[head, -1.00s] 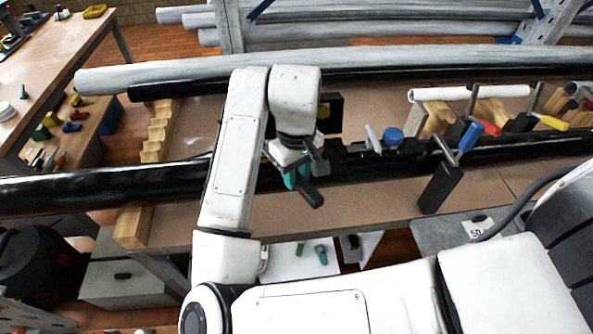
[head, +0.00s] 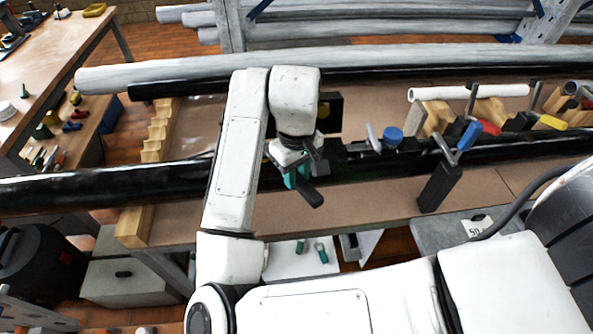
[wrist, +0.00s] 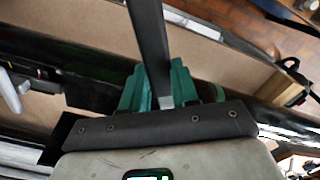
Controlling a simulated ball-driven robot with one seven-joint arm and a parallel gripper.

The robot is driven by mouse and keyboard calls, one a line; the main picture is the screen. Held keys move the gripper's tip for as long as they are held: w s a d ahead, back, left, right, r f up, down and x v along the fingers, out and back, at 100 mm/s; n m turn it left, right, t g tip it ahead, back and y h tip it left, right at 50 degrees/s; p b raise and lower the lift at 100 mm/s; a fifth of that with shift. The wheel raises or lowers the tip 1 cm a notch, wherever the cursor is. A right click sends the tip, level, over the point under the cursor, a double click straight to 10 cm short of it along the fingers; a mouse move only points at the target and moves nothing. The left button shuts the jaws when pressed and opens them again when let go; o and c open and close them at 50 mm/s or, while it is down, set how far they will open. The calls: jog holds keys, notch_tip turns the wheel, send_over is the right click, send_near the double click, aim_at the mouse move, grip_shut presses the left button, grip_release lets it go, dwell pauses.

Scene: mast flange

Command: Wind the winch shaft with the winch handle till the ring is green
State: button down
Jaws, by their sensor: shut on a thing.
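My gripper (head: 297,178), with teal fingers, is over the bench near the black mast. It is shut on a dark bar, which looks like the winch handle (head: 309,194); its lower end sticks out below the fingers. In the wrist view the dark bar (wrist: 149,40) runs from the top edge down between the teal fingers (wrist: 160,88). My wrist hides the winch shaft and where the handle meets it. A black plate (head: 335,112) with a little yellow showing stands behind my wrist. I cannot tell whether that yellow is the ring; no green ring is visible.
The black mast (head: 110,185) lies along the bench (head: 225,222). A blue knob (head: 392,136) and metal lever sit right of my gripper. A blue-handled clamp (head: 467,137) stands farther right, above a black block (head: 440,187). A grey pole (head: 180,75) lies behind.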

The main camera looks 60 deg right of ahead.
jog(key=shift+f+b, duration=0.55)
jog(key=shift+f, duration=0.35)
jog(key=shift+w+a, duration=0.1)
dwell(0.6)
jog(key=w+a+m+b, duration=0.4)
jog(key=w+a+m, duration=0.2)
jog(key=a+m, duration=0.1)
jog(key=shift+w+m, duration=0.15)
jog(key=shift+m, duration=0.35)
dwell(0.4)
dwell(0.4)
